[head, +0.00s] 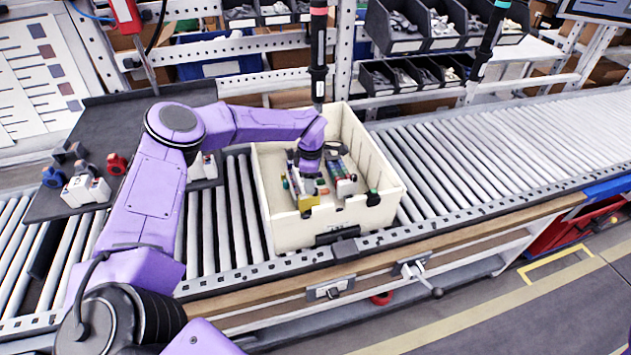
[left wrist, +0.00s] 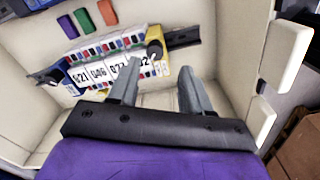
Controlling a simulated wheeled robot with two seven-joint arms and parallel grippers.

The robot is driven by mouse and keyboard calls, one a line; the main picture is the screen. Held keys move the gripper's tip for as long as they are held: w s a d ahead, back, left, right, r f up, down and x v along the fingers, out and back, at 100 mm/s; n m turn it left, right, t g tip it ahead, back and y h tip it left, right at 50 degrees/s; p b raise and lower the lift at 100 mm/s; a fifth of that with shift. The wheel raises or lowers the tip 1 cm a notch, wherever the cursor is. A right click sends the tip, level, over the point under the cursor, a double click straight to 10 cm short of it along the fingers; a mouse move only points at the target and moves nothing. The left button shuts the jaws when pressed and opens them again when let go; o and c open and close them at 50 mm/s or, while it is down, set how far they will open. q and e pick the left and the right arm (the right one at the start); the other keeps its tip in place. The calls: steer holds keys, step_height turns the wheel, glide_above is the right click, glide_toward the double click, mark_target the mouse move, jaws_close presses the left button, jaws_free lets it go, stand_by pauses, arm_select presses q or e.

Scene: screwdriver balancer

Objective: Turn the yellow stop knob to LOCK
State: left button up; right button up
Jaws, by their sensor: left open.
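A yellow end piece (left wrist: 155,36) with a small dark-tipped knob (left wrist: 154,50) stands at one end of a row of white numbered terminal blocks (left wrist: 100,70) on a dark rail. It also shows as a yellow block in the head view (head: 307,201), inside the cream crate (head: 290,235). The knob's LOCK marking and setting cannot be read. My left gripper (left wrist: 160,75) is open, its two fingers apart and pointing toward the yellow end, with nothing seen between them. In the head view the left gripper (head: 311,172) reaches down into the crate. My right gripper is not in view.
The crate's walls stand around the gripper. A blue end piece (left wrist: 48,74) sits at the row's other end. A second row of modules (head: 342,178) lies to the right in the crate. A screwdriver (head: 318,60) hangs behind. The roller conveyor (head: 500,140) is clear to the right.

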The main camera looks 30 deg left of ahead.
arm_select(q)
step_height(320, 180, down, 2)
steer(key=shift+s+d+f, duration=0.1)
steer(key=shift+s, duration=0.05)
steer(key=shift+w+f, duration=1.05)
steer(key=shift+w, duration=0.05)
steer(key=shift+s+r, duration=0.15)
steer(key=shift+s, duration=0.05)
steer(key=shift+c, duration=0.6)
steer(key=shift+s+r, duration=0.25)
steer(key=shift+s, duration=0.1)
jaws_close()
steer(key=shift+w+f, duration=0.1)
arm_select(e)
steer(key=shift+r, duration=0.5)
arm_select(q)
steer(key=shift+d, duration=0.1)
